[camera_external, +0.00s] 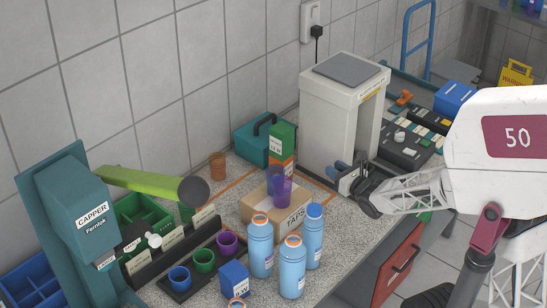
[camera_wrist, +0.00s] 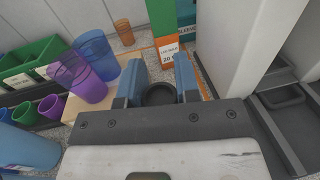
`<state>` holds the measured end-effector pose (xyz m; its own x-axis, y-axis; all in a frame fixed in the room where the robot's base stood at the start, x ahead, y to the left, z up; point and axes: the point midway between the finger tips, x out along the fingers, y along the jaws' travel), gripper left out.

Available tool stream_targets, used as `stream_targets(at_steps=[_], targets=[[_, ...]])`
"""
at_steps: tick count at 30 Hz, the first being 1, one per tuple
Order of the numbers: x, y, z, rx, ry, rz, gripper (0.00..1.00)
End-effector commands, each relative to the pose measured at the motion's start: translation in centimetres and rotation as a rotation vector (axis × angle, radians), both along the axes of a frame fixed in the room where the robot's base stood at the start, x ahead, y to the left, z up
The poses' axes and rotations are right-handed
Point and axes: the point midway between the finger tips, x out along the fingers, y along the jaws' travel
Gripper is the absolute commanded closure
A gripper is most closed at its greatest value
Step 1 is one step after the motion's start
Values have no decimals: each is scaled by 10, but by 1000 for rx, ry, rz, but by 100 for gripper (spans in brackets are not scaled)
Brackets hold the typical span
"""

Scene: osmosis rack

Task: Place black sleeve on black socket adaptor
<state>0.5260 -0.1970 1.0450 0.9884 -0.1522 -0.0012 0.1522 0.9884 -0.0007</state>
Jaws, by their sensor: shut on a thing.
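My gripper (camera_external: 340,170) is above the bench, in front of the tall white cabinet. In the wrist view its two blue fingers (camera_wrist: 160,76) stand on either side of a dark round piece, which looks like the black sleeve (camera_wrist: 159,95), and are shut on it. The sleeve's lower part is hidden by my gripper body, and I cannot make it out in the external view. I cannot tell which thing is the black socket adaptor. A dark rack (camera_external: 193,283) at the lower left holds blue, green and purple cups.
The white cabinet (camera_external: 335,105) stands close behind my gripper. A cardboard box (camera_external: 260,208) with purple and blue tumblers (camera_external: 280,188) is to its left. Blue bottles (camera_external: 292,270) stand at the front. A dark tray of small parts (camera_external: 398,152) lies to the right.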

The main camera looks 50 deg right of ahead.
Motion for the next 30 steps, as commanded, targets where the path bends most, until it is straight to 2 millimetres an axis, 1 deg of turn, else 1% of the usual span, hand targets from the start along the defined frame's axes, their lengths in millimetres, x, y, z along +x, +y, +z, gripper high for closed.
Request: stream_targets(at_steps=[1, 3, 8, 20, 30], targets=[[0, 0, 12, -2, -4, 0, 92], [0, 0, 25, -2, -4, -1, 92], [0, 0, 53, -2, -4, 0, 92], [22, 7, 63, 1, 0, 52, 92], [57, 18, 81, 1, -1, 134, 92]])
